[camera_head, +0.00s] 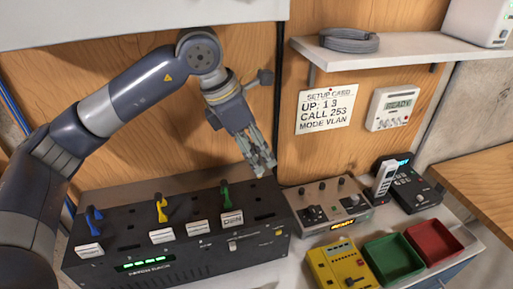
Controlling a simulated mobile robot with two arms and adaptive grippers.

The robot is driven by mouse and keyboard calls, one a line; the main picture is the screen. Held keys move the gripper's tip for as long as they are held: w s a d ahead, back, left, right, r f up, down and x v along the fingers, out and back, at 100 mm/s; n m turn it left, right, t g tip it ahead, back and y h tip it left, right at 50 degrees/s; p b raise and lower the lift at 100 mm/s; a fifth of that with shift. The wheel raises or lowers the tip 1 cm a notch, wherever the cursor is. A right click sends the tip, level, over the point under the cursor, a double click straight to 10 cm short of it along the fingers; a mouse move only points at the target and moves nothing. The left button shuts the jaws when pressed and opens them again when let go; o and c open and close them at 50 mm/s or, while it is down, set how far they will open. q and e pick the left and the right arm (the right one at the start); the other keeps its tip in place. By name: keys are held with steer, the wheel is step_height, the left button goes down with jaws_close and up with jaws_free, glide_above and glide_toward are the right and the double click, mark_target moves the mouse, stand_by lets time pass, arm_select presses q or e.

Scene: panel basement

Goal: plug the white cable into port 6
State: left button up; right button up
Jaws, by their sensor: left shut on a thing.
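The black patch rack (180,262) stands on the bench at the lower left, with green lights on its front. A blue plug (93,217), a yellow plug (161,208) and a green plug (224,195) stand upright in its top, with white label plates by them. Dark empty slots show between them. My left gripper (262,163) points down above the rack's back right corner, apart from it. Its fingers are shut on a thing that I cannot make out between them. I cannot pick out the white cable or read the port numbers. My right gripper is not in view.
Right of the rack are a grey switch box (333,206), a yellow device (341,262), a green tray (392,258), a red tray (433,242) and a desk phone (411,188). A setup card (326,109) hangs on the wall below a shelf (420,47) with a coiled cable (348,40).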

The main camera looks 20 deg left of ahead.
arm_select(q)
step_height(320, 180, down, 6)
steer(key=b, duration=0.3)
steer(key=shift+b, duration=0.3)
steer(key=shift+s+f, duration=0.1)
steer(key=shift+f, duration=0.1)
steer(key=shift+a, duration=0.1)
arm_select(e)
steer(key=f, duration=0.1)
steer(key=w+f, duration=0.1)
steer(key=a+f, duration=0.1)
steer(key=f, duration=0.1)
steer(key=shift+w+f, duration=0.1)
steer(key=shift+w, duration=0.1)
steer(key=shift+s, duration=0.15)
arm_select(q)
steer(key=shift+b, duration=0.5)
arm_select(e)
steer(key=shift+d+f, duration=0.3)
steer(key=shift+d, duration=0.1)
arm_select(q)
steer(key=shift+f+b, duration=0.15)
steer(key=shift+b, duration=0.15)
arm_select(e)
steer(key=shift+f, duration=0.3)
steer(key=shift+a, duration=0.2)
